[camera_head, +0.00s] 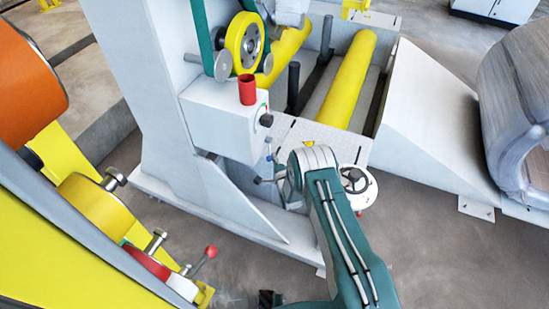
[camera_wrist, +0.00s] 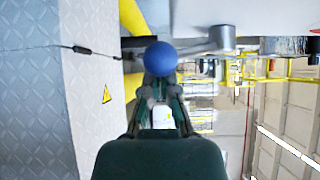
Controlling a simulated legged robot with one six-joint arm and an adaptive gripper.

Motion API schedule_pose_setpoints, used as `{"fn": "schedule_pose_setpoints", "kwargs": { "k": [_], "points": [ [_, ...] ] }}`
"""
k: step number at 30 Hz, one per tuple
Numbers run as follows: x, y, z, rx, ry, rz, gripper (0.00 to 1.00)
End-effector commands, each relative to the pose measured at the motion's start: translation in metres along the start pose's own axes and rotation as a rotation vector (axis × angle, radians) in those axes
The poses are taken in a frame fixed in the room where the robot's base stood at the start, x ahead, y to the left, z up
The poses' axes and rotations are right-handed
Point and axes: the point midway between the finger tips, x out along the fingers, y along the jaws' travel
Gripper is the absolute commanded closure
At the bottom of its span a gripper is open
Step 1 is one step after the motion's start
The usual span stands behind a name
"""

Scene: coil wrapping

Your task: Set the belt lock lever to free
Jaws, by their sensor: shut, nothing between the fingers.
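A lever with a blue ball knob (camera_wrist: 160,58) fills the upper middle of the wrist view. Its grey arm (camera_wrist: 207,42) runs right from the knob, under a pale housing. My gripper (camera_wrist: 160,85) is shut and empty, with its fingertips pointing at the knob. The knob overlaps the fingertips, and I cannot tell whether they touch. A second lever with a red ball knob (camera_head: 210,252) stands at lower left. No lever labels are readable.
A plate with a yellow warning triangle (camera_wrist: 106,95) stands close on the left of the wrist view. A handwheel (camera_head: 357,187) is beside my arm. A yellow roller (camera_head: 347,82) lies behind. Bare floor (camera_head: 415,225) is open at right.

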Motion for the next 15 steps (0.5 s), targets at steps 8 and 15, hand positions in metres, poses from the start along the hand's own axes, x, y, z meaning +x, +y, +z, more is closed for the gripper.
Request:
{"fn": "schedule_pose_setpoints", "kwargs": {
  "k": [8,15],
  "points": [
    [-0.006,-0.007,0.007,0.102,-0.002,0.122,1.00],
    [-0.015,-0.017,0.014,0.249,-0.002,0.294,1.00]
  ]
}}
